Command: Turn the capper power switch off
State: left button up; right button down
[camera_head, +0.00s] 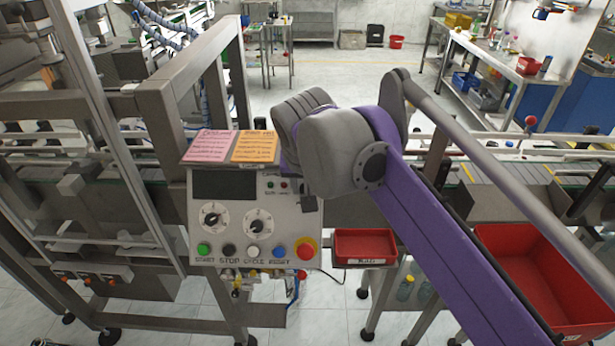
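The control panel (235,256) is a light grey box with a dark screen, two round dials, small indicator lights and a row of buttons. The left dial (211,216) and right dial (258,224) have black knobs; their labels are too small to read. I cannot tell which control is the capper power switch; it may be behind my arm. My purple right arm comes in from the lower right, and its grey wrist covers the panel's upper right corner. A small dark part, perhaps of my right gripper (308,202), shows below the wrist; its fingers are hidden. My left gripper is out of view.
A red emergency button (305,248) sits at the panel's lower right. Pink (212,145) and orange (254,146) notes lie on top. A small red tray (364,244) is right of the panel, and a larger red bin (520,262) is farther right. Metal frame posts stand left.

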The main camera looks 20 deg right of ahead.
jog(key=shift+w+a+r+n+h+p, duration=0.1)
jog(key=shift+a+n+h+p, duration=0.1)
jog(key=shift+n+h+p, duration=0.7)
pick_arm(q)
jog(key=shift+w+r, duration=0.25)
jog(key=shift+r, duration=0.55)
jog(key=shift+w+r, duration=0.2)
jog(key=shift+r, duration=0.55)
pick_arm(e)
jog(key=shift+n+h, duration=0.5)
jog(key=shift+n, duration=0.9)
jog(key=c, duration=0.9)
grip_release()
jog(key=shift+a, duration=0.1)
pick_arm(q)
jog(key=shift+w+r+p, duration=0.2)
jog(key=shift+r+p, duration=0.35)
pick_arm(e)
jog(key=v, duration=1)
jog(key=shift+a+r, duration=0.2)
jog(key=shift+f, duration=0.1)
